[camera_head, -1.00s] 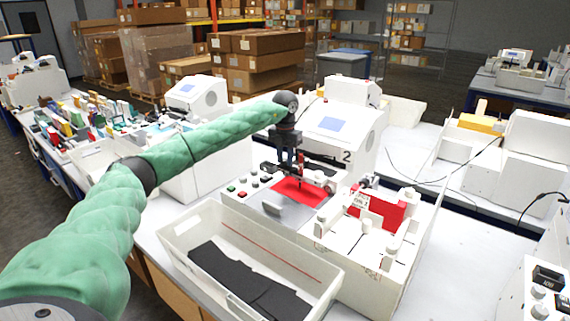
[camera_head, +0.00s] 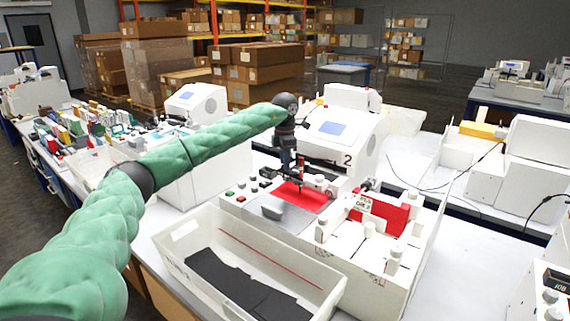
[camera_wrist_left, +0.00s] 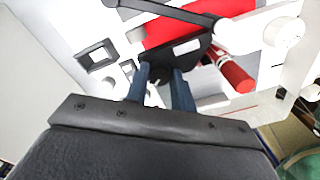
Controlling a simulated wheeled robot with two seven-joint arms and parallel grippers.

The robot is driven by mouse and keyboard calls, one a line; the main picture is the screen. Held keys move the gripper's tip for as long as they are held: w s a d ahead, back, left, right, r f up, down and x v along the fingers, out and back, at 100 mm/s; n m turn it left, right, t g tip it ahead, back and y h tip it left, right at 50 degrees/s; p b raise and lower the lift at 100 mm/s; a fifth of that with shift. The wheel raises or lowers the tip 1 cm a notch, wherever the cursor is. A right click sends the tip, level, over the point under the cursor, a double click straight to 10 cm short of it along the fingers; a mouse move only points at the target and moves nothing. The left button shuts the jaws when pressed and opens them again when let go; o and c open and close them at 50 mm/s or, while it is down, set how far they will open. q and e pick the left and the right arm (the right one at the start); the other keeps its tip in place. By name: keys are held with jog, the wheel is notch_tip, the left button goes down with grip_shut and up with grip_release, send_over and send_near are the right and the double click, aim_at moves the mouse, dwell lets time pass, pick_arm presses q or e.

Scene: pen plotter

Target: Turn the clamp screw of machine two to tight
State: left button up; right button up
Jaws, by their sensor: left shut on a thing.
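Machine two (camera_head: 340,138) is a white plotter with a black "2" on its side and a blue screen. A red sheet (camera_head: 292,196) lies on its bed. A red pen (camera_head: 301,170) stands upright over the sheet, and it also shows as a red cylinder in the left wrist view (camera_wrist_left: 234,74). My left gripper (camera_head: 288,164) reaches down to the pen carriage (camera_wrist_left: 178,52), a black bracket. In the left wrist view its two blue-grey fingers (camera_wrist_left: 161,76) are shut at the bracket's near side. The clamp screw is mostly hidden between them. My right gripper is not in view.
A white bin (camera_head: 185,238) with dark sheets (camera_head: 245,287) and a thin red rod stands in front. Open tabletop (camera_head: 470,245) lies to the right.

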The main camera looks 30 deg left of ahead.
pick_arm(q)
jog(key=shift+r, duration=0.1)
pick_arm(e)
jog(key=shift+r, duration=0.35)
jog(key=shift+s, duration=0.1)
pick_arm(q)
jog(key=o, duration=1)
jog(key=shift+r, duration=0.4)
notch_tip(320, 180, up, 6)
jog(key=shift+f+b, duration=0.25)
jog(key=shift+b, duration=0.8)
jog(key=shift+a+r, duration=0.1)
jog(key=shift+r, duration=0.6)
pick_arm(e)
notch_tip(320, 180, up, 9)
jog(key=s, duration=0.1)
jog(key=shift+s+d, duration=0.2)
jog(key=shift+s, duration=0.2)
pick_arm(q)
jog(key=shift+f, duration=0.15)
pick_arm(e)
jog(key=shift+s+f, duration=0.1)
